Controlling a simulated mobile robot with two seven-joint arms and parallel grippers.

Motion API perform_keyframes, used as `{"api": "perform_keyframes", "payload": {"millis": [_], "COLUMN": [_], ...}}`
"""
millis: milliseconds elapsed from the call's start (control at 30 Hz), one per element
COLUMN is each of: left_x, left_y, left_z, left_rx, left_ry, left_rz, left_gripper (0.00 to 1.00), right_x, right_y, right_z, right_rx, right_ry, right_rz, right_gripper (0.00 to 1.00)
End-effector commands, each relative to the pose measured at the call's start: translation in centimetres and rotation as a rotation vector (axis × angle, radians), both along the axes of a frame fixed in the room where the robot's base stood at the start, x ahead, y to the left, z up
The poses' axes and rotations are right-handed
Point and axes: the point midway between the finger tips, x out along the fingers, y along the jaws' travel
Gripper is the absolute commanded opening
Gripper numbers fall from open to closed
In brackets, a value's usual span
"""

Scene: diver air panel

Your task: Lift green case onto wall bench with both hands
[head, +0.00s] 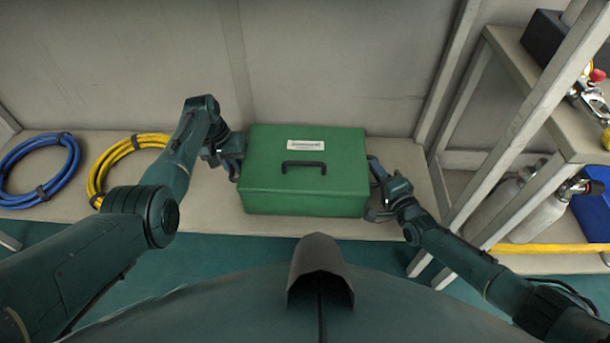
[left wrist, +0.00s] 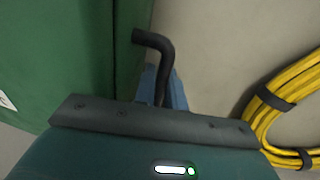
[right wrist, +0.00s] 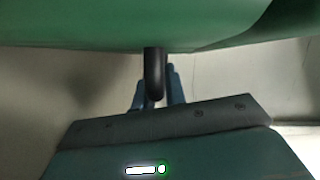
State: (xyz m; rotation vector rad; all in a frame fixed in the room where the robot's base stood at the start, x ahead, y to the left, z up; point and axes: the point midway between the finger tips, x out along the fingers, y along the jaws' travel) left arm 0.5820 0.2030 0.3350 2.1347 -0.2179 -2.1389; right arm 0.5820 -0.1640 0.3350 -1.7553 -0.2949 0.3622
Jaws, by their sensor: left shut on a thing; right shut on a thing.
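The green case (head: 270,180) has a white label and a black top handle (head: 303,165). In the head view it is over the wall bench (head: 215,215), close to the wall; I cannot tell whether its underside touches the bench. My left gripper (head: 234,165) is at its left side, shut on the black side handle (left wrist: 155,45) in the left wrist view. My right gripper (head: 374,190) is at its right side, shut on the other black side handle (right wrist: 154,75) in the right wrist view. The case looks about level.
A blue hose coil (head: 40,170) and a yellow hose coil (head: 120,160) lie on the bench left of the case. A metal rack frame (head: 520,120) stands at the right, with grey cylinders (head: 535,205) behind it. Bare bench shows between the yellow coil and the case.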

Motion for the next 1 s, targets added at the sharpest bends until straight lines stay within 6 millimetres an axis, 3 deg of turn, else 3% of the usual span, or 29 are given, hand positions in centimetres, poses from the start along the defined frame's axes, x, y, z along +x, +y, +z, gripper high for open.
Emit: {"api": "perform_keyframes", "payload": {"millis": [1000], "left_x": [0.11], "left_y": [0.00], "left_z": [0.58], "left_rx": [0.000], "left_ry": [-0.002], "left_rz": [0.000], "left_gripper": [0.00], "right_x": [0.12], "right_y": [-0.02], "right_z": [0.65], "right_rx": [0.002], "right_ry": [-0.006], "right_rz": [-0.001], "right_gripper": [0.00]}}
